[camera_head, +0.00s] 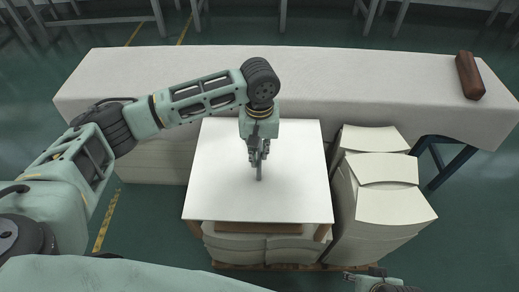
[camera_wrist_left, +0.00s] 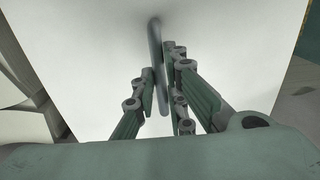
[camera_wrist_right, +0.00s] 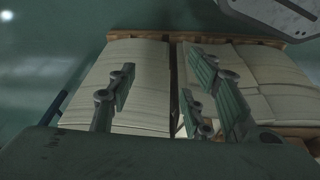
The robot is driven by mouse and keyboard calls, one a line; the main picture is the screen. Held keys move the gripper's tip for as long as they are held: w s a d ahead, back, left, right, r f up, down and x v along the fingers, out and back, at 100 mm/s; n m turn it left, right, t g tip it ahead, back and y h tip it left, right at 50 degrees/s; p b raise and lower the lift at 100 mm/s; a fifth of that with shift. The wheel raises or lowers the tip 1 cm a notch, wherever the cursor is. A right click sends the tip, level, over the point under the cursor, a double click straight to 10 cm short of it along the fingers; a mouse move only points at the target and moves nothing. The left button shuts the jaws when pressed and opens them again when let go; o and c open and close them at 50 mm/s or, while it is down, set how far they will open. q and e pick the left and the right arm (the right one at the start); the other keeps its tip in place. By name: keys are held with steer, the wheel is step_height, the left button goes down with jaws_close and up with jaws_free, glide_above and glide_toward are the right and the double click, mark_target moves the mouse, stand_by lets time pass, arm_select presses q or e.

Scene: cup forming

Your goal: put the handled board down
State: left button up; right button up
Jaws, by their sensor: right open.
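The handled board (camera_head: 215,190) is a white square panel with a grey upright handle (camera_head: 259,172) at its middle. It lies level over the pallet stack, in front of the white table; I cannot tell if it touches what is under it. My left gripper (camera_head: 259,153) points down with its fingers around the handle. In the left wrist view the handle (camera_wrist_left: 155,40) passes between the two close fingers (camera_wrist_left: 160,88). My right gripper (camera_head: 372,274) is at the bottom edge of the head view. In the right wrist view its fingers (camera_wrist_right: 160,88) are apart and empty.
Paper stacks (camera_head: 392,205) stand right of the board, and they also show in the right wrist view (camera_wrist_right: 125,85). Brown wood (camera_head: 262,228) shows under the board's front edge. A white-covered table (camera_head: 340,80) runs behind, with a brown block (camera_head: 469,76) at its right end.

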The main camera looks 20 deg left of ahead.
mark_target(260, 153)
arm_select(q)
steer(key=o, duration=0.4)
steer(key=shift+r, duration=0.25)
steer(key=shift+r+p, duration=1.6)
steer(key=shift+r, duration=4.25)
arm_select(e)
step_height(260, 153, down, 11)
steer(key=s, duration=0.2)
steer(key=shift+g, duration=0.4)
arm_select(q)
steer(key=shift+f, duration=0.1)
arm_select(e)
steer(key=shift+s, duration=0.1)
